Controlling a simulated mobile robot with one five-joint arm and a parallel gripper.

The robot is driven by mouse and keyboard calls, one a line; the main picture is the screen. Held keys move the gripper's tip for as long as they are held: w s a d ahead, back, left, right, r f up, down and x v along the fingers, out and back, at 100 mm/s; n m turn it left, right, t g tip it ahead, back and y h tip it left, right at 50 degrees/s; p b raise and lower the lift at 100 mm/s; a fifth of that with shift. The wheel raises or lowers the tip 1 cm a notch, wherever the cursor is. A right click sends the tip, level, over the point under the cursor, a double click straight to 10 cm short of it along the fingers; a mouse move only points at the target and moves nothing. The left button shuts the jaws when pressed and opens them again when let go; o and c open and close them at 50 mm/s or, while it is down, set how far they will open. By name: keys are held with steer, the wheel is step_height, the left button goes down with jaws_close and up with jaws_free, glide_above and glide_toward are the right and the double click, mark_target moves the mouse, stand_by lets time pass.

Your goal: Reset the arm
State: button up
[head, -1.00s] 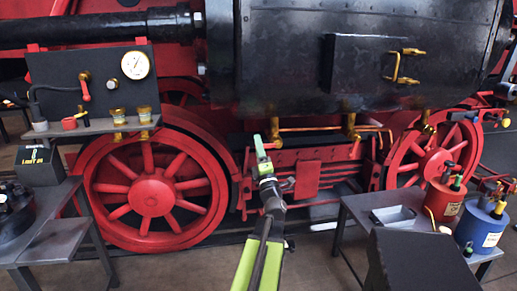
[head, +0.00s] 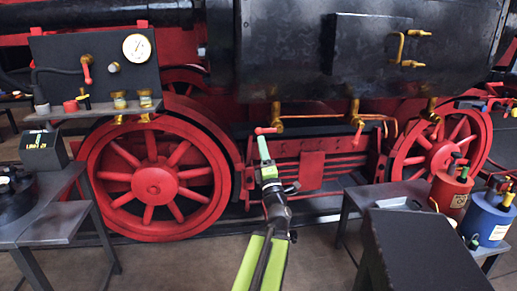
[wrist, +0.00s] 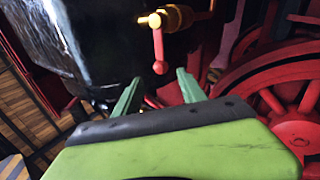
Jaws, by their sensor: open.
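My gripper (head: 263,148) is at the end of my green and black arm, in front of the locomotive's lower side. In the wrist view its two green fingers (wrist: 160,92) stand apart with nothing between them. A brass valve with a red lever (head: 266,130) is just beyond the fingertips in the head view. In the wrist view the red lever (wrist: 158,50) hangs down from its brass fitting, above and beyond the gap between the fingers. I see no contact between the fingers and the lever.
A panel with a gauge (head: 137,47) and brass valves stands at left, above a red wheel (head: 153,185). A grey bench (head: 60,222) is at lower left. At right, a red canister (head: 450,188) and a blue canister (head: 486,220) stand on another table. Floor shows between the tables.

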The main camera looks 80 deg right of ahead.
steer(key=shift+s, duration=0.25)
